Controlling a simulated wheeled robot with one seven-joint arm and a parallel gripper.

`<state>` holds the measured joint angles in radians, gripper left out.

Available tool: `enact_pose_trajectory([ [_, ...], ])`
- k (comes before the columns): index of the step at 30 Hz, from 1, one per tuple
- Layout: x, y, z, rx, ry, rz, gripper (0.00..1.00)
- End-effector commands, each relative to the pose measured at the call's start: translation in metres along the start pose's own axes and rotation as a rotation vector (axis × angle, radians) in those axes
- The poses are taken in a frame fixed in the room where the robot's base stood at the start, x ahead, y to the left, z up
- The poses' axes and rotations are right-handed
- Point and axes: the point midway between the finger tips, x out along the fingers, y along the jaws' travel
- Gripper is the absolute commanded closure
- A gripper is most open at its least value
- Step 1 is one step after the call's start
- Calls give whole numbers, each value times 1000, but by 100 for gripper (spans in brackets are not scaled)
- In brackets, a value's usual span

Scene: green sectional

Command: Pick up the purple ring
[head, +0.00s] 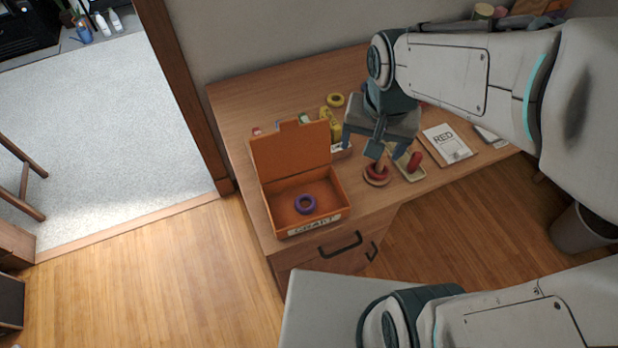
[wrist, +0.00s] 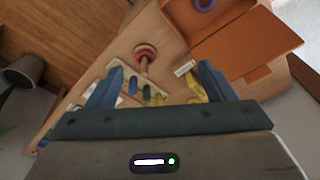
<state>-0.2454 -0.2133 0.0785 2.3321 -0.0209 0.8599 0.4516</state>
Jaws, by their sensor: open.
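The purple ring (head: 305,204) lies on the floor of an open orange box (head: 262,206) with a label on its front. The ring also shows at the top edge of the wrist view (wrist: 204,4), inside the orange box (wrist: 178,18). My gripper (head: 378,150) is above the desk, to the right of the box and higher than it, apart from the ring. In the wrist view my gripper's two fingers (wrist: 155,82) stand wide apart with nothing held between them.
A stacking toy with red rings (head: 377,174) stands right of the box on the wooden desk (head: 232,98).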

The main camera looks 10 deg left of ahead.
Motion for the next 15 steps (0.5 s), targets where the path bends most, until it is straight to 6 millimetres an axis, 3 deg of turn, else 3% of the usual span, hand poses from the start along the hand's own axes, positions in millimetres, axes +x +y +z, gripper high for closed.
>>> enact_pose_trajectory([
  [1, 32, -20, 2, 4, -32, 5, 24],
  [6, 90, -74, 10, 62, -101, 24, 24],
  [9, 115, -98, 17, 87, -130, 36, 24],
  [15, 139, -121, 27, 116, -157, 48, 24],
])
